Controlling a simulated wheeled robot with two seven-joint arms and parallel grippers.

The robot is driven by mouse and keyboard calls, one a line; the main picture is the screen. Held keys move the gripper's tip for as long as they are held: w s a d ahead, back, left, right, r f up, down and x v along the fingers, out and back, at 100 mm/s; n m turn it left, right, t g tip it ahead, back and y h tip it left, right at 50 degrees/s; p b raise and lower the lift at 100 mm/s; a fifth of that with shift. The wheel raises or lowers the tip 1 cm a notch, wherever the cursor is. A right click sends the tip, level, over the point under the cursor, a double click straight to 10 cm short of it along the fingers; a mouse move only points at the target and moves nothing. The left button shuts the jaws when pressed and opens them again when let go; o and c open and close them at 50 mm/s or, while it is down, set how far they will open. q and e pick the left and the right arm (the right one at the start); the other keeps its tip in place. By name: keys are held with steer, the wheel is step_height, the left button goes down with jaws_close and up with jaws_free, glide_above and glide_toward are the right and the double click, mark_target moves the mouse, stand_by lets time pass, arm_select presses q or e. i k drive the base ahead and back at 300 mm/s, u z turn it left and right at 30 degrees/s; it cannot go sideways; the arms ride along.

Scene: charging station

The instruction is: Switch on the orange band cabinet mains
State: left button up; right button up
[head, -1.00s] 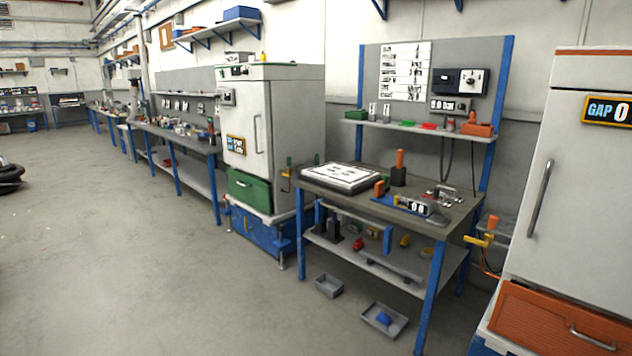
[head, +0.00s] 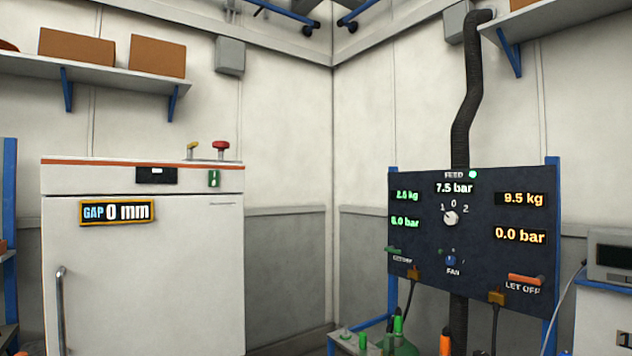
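The orange band cabinet (head: 146,270) is a white cabinet at the left of the head view, with an orange stripe along its top edge. On its upper front are a dark panel with a small white mark (head: 156,175) and a small green switch (head: 213,179); its position is too small to tell. A sign reading "GAP 0 mm" (head: 117,211) sits on its door, which looks closed. A long vertical handle (head: 62,310) is at the door's left. Neither of my grippers is in view.
A dark panel (head: 475,225) with readouts and a dial stands at the right, before a black hose (head: 467,100). Shelves hang above. The floor is out of view.

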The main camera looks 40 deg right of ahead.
mark_target(215, 175)
steer(key=z, duration=0.4)
steer(key=i, duration=0.25)
steer(key=u, duration=0.75)
steer(key=i, duration=1.65)
steer(key=z, duration=0.35)
